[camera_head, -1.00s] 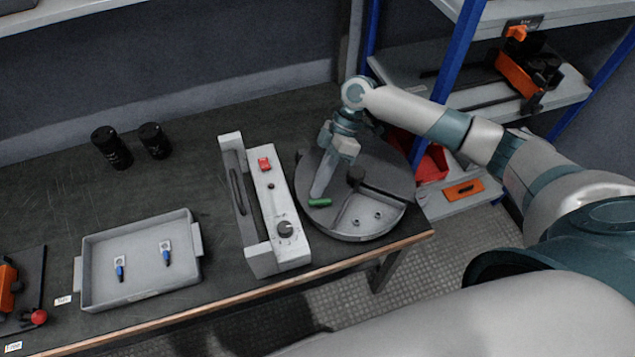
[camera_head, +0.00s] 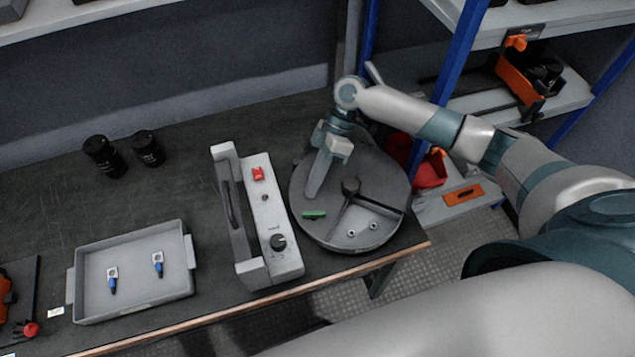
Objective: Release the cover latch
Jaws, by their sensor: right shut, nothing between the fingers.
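A round grey drum-like unit (camera_head: 390,180) stands at the right end of the bench. A small green latch handle (camera_head: 314,214) lies at its front left edge. A black knob (camera_head: 350,186) stands near the middle, and a wedge-shaped section at the front right shows two small round fittings (camera_head: 362,230). My right gripper (camera_head: 311,195) points down over the left part of the unit, shut and empty. Its tips are just behind the green handle, with a small gap visible between them. My left gripper is out of view.
A grey box with a handle, red switch and dial (camera_head: 267,220) stands close left of the unit. A tray (camera_head: 185,240) with two blue-ended parts lies farther left. Two black cylinders (camera_head: 103,156) stand behind it. Blue-posted shelves (camera_head: 455,75) rise at the right.

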